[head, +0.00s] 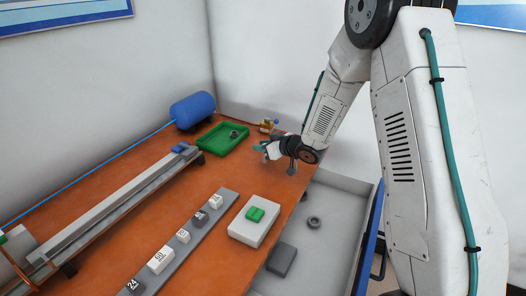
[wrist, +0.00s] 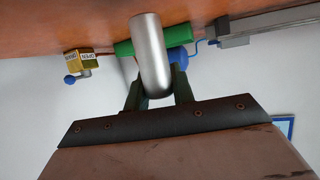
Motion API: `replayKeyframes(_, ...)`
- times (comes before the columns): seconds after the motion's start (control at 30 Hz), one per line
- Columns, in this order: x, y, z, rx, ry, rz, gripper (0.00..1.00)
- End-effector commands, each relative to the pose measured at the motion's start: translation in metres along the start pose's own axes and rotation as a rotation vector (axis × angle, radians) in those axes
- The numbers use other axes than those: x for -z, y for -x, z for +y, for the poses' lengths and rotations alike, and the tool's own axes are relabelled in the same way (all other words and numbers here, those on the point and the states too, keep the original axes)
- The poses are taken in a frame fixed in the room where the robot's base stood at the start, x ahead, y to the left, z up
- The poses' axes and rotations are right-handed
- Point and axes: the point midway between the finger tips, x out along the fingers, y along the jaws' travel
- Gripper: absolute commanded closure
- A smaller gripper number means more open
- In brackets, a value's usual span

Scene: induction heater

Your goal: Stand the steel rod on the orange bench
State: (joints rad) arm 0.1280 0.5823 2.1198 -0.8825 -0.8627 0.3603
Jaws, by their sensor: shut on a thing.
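The steel rod (wrist: 149,50) is a smooth grey cylinder in the wrist view. My gripper (wrist: 157,90) is shut on it, with one dark green finger on each side. The rod's far end overlaps the orange bench in this view; I cannot tell whether it touches. In the head view my gripper (head: 261,149) is low by the bench's right edge, near the back. The rod is too small and hidden to make out surely there. The orange bench (head: 165,178) runs from front left to the back; it also shows in the wrist view (wrist: 60,22).
A green tray (head: 213,146), a blue tank (head: 193,110) and a yellow valve block (head: 267,126) are at the back. A white box with a green switch (head: 246,231) and a numbered strip (head: 205,228) lie nearer. A grey trough (head: 325,240) is right of the bench.

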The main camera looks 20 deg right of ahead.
Motion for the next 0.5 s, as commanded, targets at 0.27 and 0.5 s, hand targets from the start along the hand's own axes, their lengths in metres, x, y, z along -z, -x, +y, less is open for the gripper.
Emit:
replayKeyframes(0.27,-0.019,-0.008,0.001,-0.001,0.0,0.002,1.0)
replayKeyframes(0.5,-0.022,-0.009,0.0,0.0,0.0,0.001,1.0)
